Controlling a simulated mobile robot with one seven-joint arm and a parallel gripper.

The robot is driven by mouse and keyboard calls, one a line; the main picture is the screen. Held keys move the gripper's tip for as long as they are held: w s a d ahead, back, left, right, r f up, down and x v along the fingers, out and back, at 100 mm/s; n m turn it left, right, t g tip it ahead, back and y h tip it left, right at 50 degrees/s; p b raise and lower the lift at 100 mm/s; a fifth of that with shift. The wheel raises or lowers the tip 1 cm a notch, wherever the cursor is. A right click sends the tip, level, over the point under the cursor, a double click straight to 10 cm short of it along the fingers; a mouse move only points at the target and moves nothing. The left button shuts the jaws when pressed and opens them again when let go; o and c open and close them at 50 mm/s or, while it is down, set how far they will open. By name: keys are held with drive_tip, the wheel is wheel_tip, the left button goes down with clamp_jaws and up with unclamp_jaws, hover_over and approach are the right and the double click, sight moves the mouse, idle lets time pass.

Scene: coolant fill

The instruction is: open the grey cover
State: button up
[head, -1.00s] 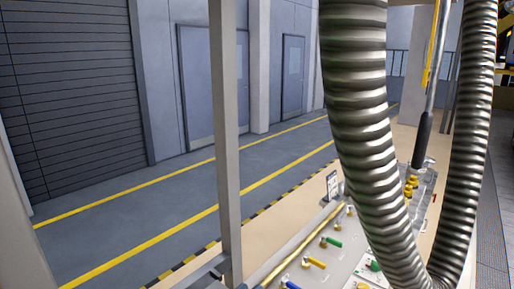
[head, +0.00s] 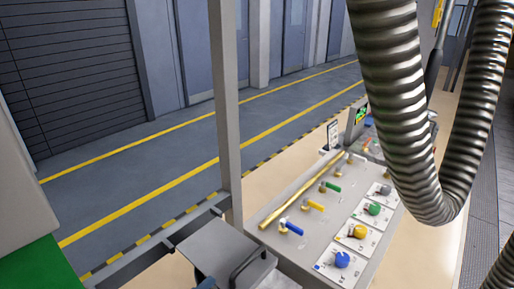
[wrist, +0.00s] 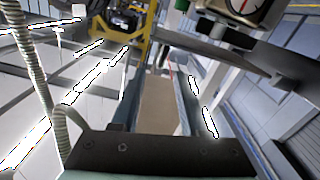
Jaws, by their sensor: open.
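A grey cover (head: 212,246) shows at the bottom of the head view, seen from above, left of the valve panel. It appears shut and lies flat, with a dark handle-like part (head: 255,264) at its right edge. The bottom of the picture cuts it off. In the wrist view the dark bolted bar of my gripper (wrist: 155,152) crosses the lower part. My gripper is open, and I see nothing held in it. The cover is not recognisable in the wrist view. My gripper is not clearly seen in the head view, so its distance from the cover cannot be told.
The panel (head: 292,252) beside the cover carries coloured valve handles, knobs (head: 358,231) and a brass pipe (head: 300,192). A thick ribbed hose (head: 405,110) hangs over its right side. A grey post (head: 226,120) and rail stand at left. The walkway behind is clear.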

drive_tip(key=w+d+r+n+t+y, duration=0.1)
drive_tip(key=w+r+y, duration=0.25)
drive_tip(key=r, duration=0.45)
drive_tip(key=w+d+r+n+t+y, duration=0.1)
drive_tip(key=w+d+r+t+y, duration=0.15)
drive_tip(key=w+r, duration=0.4)
drive_tip(key=s+d+r+t+y, duration=0.1)
drive_tip(key=s+r+t, duration=0.1)
drive_tip(key=r, duration=0.6)
drive_tip(key=s+d+r+n+t+y, duration=0.1)
drive_tip(key=s+r+t, duration=0.1)
drive_tip(key=r, duration=0.7)
drive_tip(key=s+d+r+n+t+y+p, duration=0.1)
drive_tip(key=s+d+r+t, duration=0.1)
drive_tip(key=r, duration=0.6)
drive_tip(key=shift+s+r+t+y, duration=0.2)
drive_tip(key=shift+s+t+y, duration=0.2)
drive_tip(key=shift+s, duration=0.5)
drive_tip(key=shift+d, duration=0.1)
